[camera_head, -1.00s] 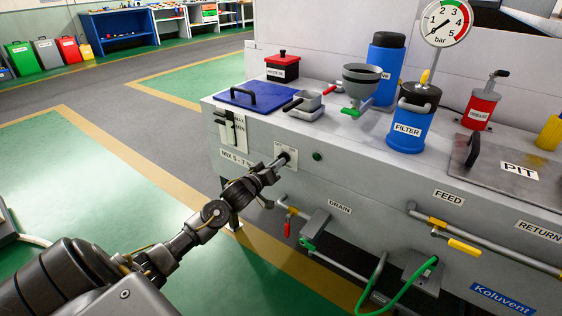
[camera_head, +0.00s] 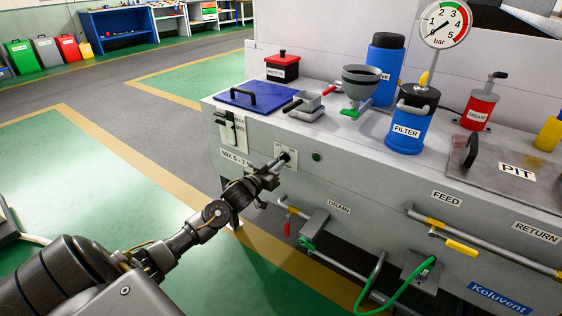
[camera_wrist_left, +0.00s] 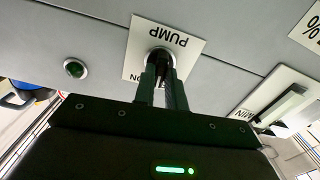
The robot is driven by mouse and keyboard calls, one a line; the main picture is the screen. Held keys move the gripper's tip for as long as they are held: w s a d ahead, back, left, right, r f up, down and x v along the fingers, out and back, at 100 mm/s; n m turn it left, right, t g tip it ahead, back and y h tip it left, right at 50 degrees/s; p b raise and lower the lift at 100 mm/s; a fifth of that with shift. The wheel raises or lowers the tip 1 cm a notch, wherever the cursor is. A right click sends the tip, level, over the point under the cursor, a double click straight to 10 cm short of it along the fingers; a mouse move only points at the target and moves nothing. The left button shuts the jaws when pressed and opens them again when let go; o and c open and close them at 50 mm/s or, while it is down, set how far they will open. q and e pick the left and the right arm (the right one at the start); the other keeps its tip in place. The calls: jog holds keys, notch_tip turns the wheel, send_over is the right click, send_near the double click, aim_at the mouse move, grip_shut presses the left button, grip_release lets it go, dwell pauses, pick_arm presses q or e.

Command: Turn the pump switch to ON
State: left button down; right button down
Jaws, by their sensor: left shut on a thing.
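The pump switch is a dark knob on a white plate (camera_head: 291,165) on the front of the grey machine. In the left wrist view the plate (camera_wrist_left: 187,45) reads PUMP upside down, and part of the word ON shows at its lower edge. My left gripper (camera_head: 284,158) is at the plate, and its fingers (camera_wrist_left: 163,72) are shut on the pump switch knob (camera_wrist_left: 162,55). The fingers hide most of the knob, so its exact setting cannot be told. My right gripper is not in view.
A green indicator (camera_head: 317,156) sits right of the plate and also shows in the left wrist view (camera_wrist_left: 75,68). A level gauge (camera_head: 232,130) is to the left. Drain piping (camera_head: 290,215) runs below.

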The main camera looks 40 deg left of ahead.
pick_arm(q)
jog(key=shift+m+p, duration=0.3)
jog(key=shift+m, duration=1.8)
jog(key=m, duration=0.2)
jog(key=shift+m+p, duration=0.3)
jog(key=shift+p, duration=0.05)
jog(key=c, duration=1.3)
grip_release()
jog(key=s+p, duration=0.4)
jog(key=s, duration=0.3)
jog(key=shift+p, duration=0.35)
